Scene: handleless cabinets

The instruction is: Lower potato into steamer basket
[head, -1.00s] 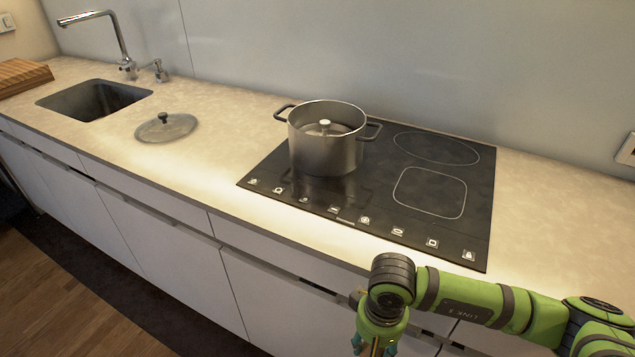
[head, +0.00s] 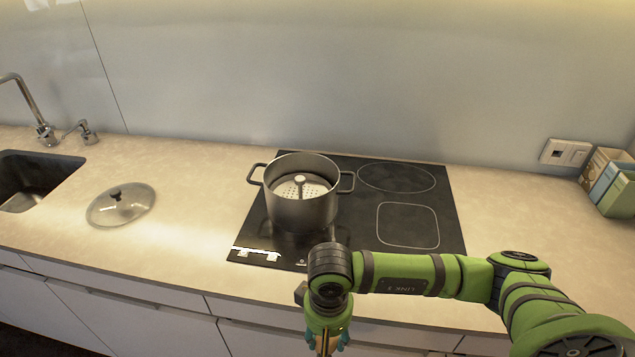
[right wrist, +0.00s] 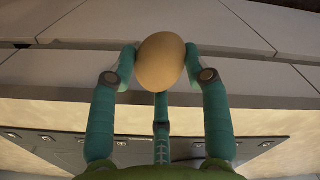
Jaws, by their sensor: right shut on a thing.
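A tan potato (right wrist: 161,61) sits between the fingers of my right gripper (right wrist: 160,68) in the right wrist view, and the gripper is shut on it. In the head view the right gripper (head: 326,341) is low at the bottom edge, in front of the counter's front edge, and the potato is mostly hidden there. The steamer basket (head: 301,190), a perforated metal insert with a centre post, sits inside the steel pot (head: 303,213). The pot stands uncovered on the hob, beyond the gripper. My left gripper is not in view.
The glass lid (head: 121,206) lies on the counter left of the hob (head: 408,226). The sink (head: 30,180) is at the far left. Boxes (head: 612,184) stand at the far right by a wall socket (head: 565,153). The counter (head: 190,200) between lid and pot is clear.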

